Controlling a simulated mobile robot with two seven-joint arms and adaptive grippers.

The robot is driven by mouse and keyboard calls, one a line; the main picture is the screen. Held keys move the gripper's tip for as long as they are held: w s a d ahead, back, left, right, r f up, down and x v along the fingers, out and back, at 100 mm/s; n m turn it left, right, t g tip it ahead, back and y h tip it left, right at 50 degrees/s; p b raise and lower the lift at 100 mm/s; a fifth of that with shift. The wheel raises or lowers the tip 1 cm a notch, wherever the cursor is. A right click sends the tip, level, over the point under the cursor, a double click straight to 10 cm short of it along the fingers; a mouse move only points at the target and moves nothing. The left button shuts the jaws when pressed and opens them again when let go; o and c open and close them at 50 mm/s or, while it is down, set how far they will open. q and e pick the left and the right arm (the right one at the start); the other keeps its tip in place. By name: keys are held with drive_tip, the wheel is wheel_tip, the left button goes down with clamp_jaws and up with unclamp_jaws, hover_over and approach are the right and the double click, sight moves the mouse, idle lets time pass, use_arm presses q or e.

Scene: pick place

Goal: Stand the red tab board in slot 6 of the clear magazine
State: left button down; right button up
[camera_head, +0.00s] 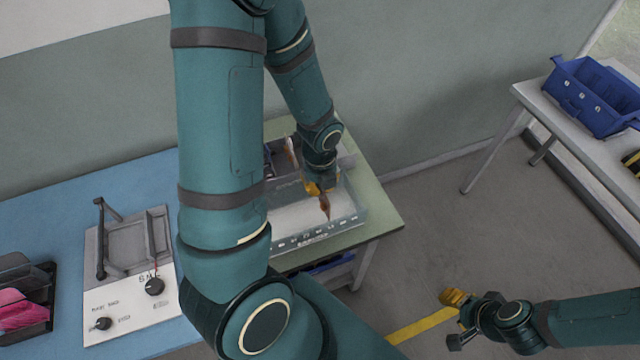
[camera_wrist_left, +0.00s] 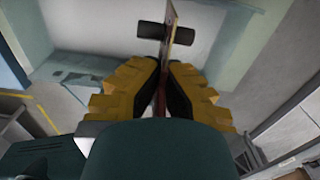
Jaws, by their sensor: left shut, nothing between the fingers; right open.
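The clear magazine (camera_head: 312,237) stands on the pale green table, with small marks along its front wall. My left gripper (camera_head: 322,189) is low over the magazine, its yellow fingers shut. A thin reddish-brown board (camera_head: 325,206) stands upright just beside the fingertips; I take it for the red tab board. In the left wrist view a narrow red strip (camera_wrist_left: 162,95) shows by the shut fingers (camera_wrist_left: 165,85). A thin board edge (camera_wrist_left: 171,18) and a dark cylinder lie beyond them. I cannot tell which slot the board is in. My right gripper (camera_head: 453,318) is open and empty, away from the table.
A pale upright piece (camera_head: 292,155) stands behind the magazine's left part. A grey fixture with black knobs (camera_head: 128,275) and a black tray with pink contents (camera_head: 22,300) are on the blue table. A blue bin (camera_head: 595,98) is on the right table. Open floor lies between.

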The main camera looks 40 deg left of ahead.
sight(320, 197)
use_arm(q)
drive_tip(key=shift+f, duration=0.1)
drive_tip(key=shift+f+b, duration=0.85)
drive_tip(key=shift+f, duration=0.1)
drive_tip(key=shift+f+b, duration=0.65)
drive_tip(key=shift+f, duration=0.1)
drive_tip(key=shift+f, duration=0.1)
drive_tip(key=shift+f+b, duration=0.65)
drive_tip(key=shift+f, duration=0.05)
drive_tip(key=c, duration=0.5)
unclamp_jaws()
drive_tip(key=shift+c, duration=0.2)
